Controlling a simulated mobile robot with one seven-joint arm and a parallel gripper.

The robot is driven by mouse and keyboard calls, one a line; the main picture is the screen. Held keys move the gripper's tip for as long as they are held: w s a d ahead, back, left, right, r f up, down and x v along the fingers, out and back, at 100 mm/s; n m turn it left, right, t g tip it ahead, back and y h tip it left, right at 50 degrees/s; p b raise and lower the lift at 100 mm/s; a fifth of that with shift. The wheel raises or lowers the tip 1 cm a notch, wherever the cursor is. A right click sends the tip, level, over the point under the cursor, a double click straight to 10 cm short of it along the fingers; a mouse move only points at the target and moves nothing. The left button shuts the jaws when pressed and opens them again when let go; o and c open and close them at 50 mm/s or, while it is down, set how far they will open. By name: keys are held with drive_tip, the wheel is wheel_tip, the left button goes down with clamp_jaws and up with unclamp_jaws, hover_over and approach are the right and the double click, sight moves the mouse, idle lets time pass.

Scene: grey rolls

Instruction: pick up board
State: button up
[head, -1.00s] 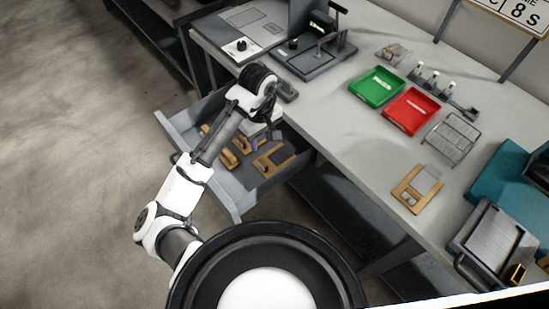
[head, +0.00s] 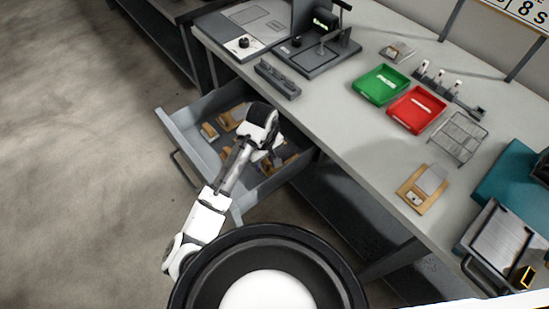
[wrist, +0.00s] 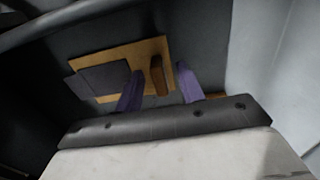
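A tan board (wrist: 110,60) with a dark grey plate and an upright brown block (wrist: 157,75) lies in the open drawer (head: 178,135). My gripper (wrist: 160,70) is above it, its two purple fingers apart, one on each side of the brown block in the wrist view. I cannot tell whether they touch it. In the head view my gripper (head: 273,157) is low inside the drawer, and the arm hides most of the board under it. Another tan board (head: 423,188) with a grey plate lies on the workbench.
Other wooden pieces (head: 209,131) lie in the drawer's left part. The drawer walls (wrist: 265,50) rise close around my gripper. On the workbench stand a green tray (head: 380,85), a red tray (head: 416,109), a wire rack (head: 459,138) and a dark holder (head: 277,78).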

drive_tip(key=shift+f, duration=0.1)
clamp_jaws()
drive_tip(key=shift+w, duration=0.1)
idle(0.4)
